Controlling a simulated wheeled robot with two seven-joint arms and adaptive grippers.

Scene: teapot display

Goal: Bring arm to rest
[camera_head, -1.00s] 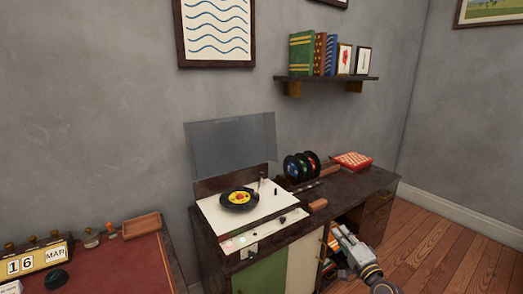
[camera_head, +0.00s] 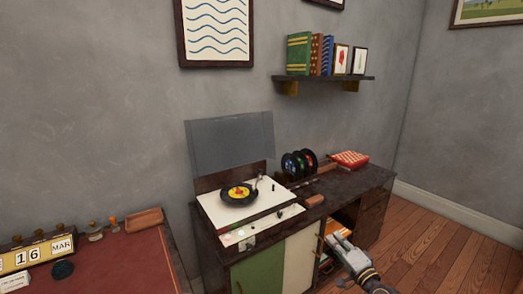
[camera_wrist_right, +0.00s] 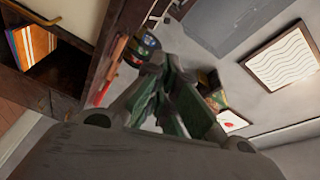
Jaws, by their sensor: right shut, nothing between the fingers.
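My right gripper (camera_head: 338,243) is in front of the dark cabinet, beside its open compartment, at the lower right of the head view. It is shut and empty, apart from the furniture as far as I can see. In the right wrist view its green-grey fingers (camera_wrist_right: 165,98) are together in the middle. My left gripper is not in view.
The dark cabinet (camera_head: 345,190) carries a record player (camera_head: 212,205) with a yellow-and-red-centred record (camera_head: 239,193), a rack of discs (camera_head: 299,164) and a red box (camera_head: 350,159). A desk with a calendar (camera_head: 37,253) stands left. Wooden floor (camera_head: 440,250) at right is clear.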

